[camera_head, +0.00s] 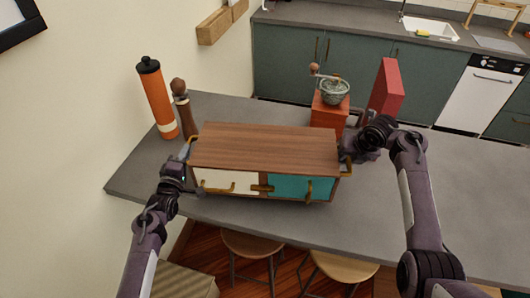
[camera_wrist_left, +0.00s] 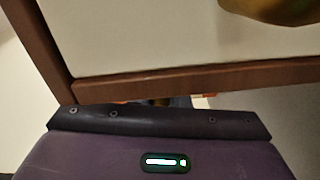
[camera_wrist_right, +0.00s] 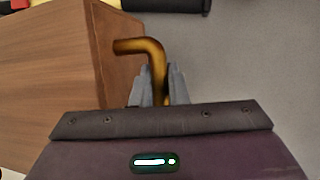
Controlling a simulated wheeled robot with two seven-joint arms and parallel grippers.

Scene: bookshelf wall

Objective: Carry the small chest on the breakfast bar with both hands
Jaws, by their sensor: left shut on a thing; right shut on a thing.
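The small chest (camera_head: 265,150) has a wooden top, a cream door and a teal door with brass handles. It is over the breakfast bar (camera_head: 440,190), near its front edge; I cannot tell if it touches the top. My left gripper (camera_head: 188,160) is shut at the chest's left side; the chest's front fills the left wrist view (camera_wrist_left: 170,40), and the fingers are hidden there. My right gripper (camera_head: 350,160) is shut on the brass side handle at the chest's right end. In the right wrist view the fingers close around this handle (camera_wrist_right: 155,65).
An orange bottle (camera_head: 157,95) and a wooden pepper mill (camera_head: 182,108) stand behind the chest's left end. A coffee grinder (camera_head: 332,92) and a red box (camera_head: 387,86) stand behind its right end. Two stools (camera_head: 250,243) are below the front edge. The bar's right part is clear.

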